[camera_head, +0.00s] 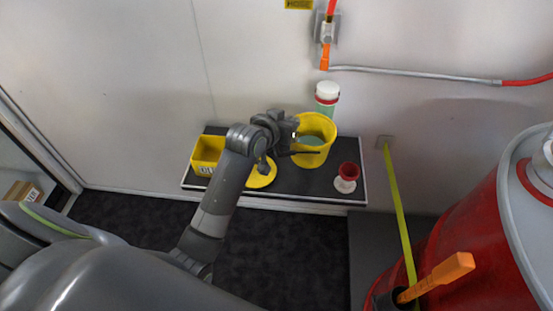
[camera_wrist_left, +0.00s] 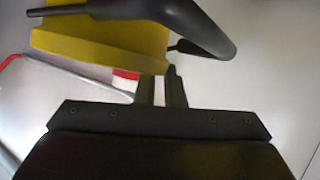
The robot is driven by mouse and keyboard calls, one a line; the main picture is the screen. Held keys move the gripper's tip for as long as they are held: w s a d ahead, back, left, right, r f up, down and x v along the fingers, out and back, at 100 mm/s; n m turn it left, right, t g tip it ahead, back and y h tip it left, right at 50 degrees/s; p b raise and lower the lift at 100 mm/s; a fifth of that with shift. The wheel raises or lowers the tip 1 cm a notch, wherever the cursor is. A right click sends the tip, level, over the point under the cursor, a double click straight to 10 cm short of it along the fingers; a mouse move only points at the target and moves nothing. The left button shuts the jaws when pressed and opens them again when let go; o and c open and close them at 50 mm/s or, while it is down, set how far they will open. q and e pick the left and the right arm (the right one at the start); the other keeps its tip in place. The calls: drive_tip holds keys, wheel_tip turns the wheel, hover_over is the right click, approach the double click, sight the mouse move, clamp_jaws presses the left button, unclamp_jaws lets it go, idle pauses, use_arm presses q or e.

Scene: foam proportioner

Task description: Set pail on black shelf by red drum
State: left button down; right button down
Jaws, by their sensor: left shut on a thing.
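The yellow pail (camera_head: 322,155) is at the back middle of the black shelf (camera_head: 300,183) in the head view, with a greenish inside. It looks upright; I cannot tell whether its base touches the shelf. My left gripper (camera_head: 301,143) is shut on the pail's left side near the rim. The red drum (camera_head: 465,245) stands at the right. My right gripper is not in view.
A yellow bin (camera_head: 207,150) and a yellow disc (camera_head: 262,178) are left of the pail. A red-and-white cup (camera_head: 346,178) stands to its right, close to the shelf edge. A white-capped bottle (camera_head: 327,93) is behind it. A yellow strap (camera_head: 400,210) and orange handle (camera_head: 440,275) are near the drum.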

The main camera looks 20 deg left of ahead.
use_arm(q)
wheel_tip(320, 180, down, 10)
drive_tip(key=b, duration=0.1)
drive_tip(key=shift+a+b, duration=0.15)
drive_tip(key=shift+b, duration=0.25)
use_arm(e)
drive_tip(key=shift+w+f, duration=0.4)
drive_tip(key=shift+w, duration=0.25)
use_arm(q)
drive_tip(key=shift+f, duration=0.1)
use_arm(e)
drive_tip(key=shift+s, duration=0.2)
use_arm(q)
drive_tip(key=c, duration=1.6)
unclamp_jaws()
drive_tip(key=shift+s, duration=0.1)
drive_tip(key=shift+o, duration=0.4)
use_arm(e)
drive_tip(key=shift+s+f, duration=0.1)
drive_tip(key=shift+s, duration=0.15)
use_arm(q)
drive_tip(key=p+v, duration=0.1)
drive_tip(key=v, duration=1.1)
drive_tip(key=shift+p, duration=0.3)
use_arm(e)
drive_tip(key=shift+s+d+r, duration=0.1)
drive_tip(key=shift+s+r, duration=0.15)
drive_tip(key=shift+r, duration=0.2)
